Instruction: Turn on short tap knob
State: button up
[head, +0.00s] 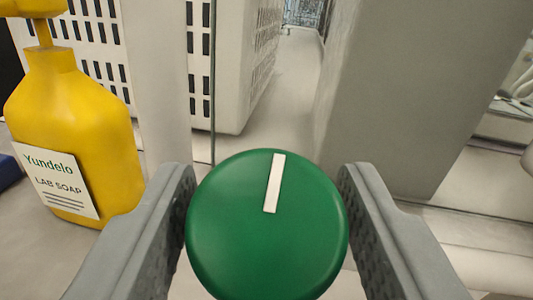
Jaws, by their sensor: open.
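A round green knob (260,245) with a white marker bar is at the bottom centre of the head view. The bar points almost straight up, leaning slightly right at its top. My gripper (267,190) is open, with one grey finger on each side of the knob. The left finger is very near the knob's left edge, and the right finger is close to its right edge. I cannot tell whether either finger touches it. The knob's mount and the tap body are hidden behind the knob.
A yellow lab soap bottle (75,115) with a pump stands at the left, near my left finger. A white slotted housing (235,70) is behind it. A grey upright block (410,90) stands at the right. A narrow strip of light surface (290,90) runs clear between them.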

jog(key=shift+w, duration=0.25)
jog(key=c, duration=0.7)
jog(key=shift+n+y, duration=0.6)
jog(key=shift+n, duration=0.1)
jog(key=n+g+y, duration=0.1)
jog(key=n+y, duration=0.1)
jog(key=n+g+y, duration=0.2)
jog(key=n, duration=0.1)
jog(key=shift+d, duration=0.1)
jog(key=shift+n+g+y, duration=0.75)
jog(key=shift+n+g, duration=0.3)
jog(key=shift+n, duration=0.45)
jog(key=shift+n+g+y, duration=0.75)
jog(key=shift+n+g, duration=0.3)
jog(key=shift+n, duration=0.45)
